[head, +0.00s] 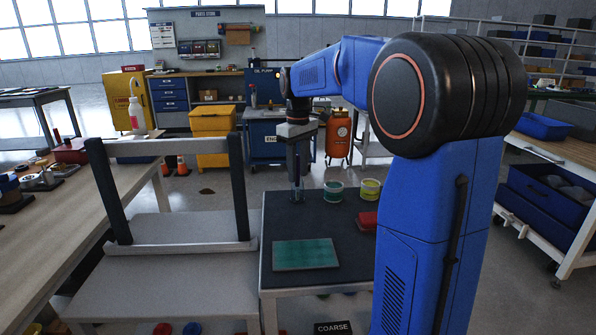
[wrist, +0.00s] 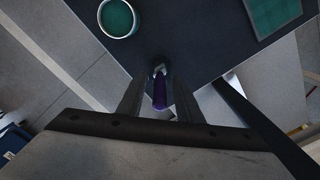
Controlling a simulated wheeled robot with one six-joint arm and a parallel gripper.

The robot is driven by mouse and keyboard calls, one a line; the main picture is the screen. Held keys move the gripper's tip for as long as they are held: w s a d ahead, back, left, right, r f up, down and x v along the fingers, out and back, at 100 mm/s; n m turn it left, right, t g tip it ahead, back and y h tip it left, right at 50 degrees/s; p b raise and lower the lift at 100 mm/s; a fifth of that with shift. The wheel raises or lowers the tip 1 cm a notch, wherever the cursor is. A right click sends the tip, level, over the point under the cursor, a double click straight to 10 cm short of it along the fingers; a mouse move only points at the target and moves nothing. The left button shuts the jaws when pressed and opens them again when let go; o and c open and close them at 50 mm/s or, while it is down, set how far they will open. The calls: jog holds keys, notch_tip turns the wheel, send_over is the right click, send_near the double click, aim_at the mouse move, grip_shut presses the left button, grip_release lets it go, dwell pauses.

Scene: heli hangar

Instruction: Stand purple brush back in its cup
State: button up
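A purple brush (wrist: 160,93) shows in the wrist view near the table edge, with a pale metallic end away from the camera. My gripper (wrist: 158,88) has a finger on each side of it, with visible gaps, so it looks open. I cannot tell whether the brush lies or stands. In the head view my gripper (head: 297,192) points down at the far left corner of the dark table (head: 345,270). A pale cup with a teal inside (head: 333,191) stands just right of it; a cup looking like it is upper left in the wrist view (wrist: 118,18). A yellow-green cup (head: 370,189) stands further right.
A teal mat (head: 305,254) lies on the near part of the dark table. A red block (head: 368,221) is partly hidden by my arm. A grey stand with dark uprights (head: 240,188) rises left of the table, close to my gripper.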

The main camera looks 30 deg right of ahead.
notch_tip(320, 180, up, 12)
jog(key=shift+f, duration=0.1)
dwell(0.4)
dwell(0.4)
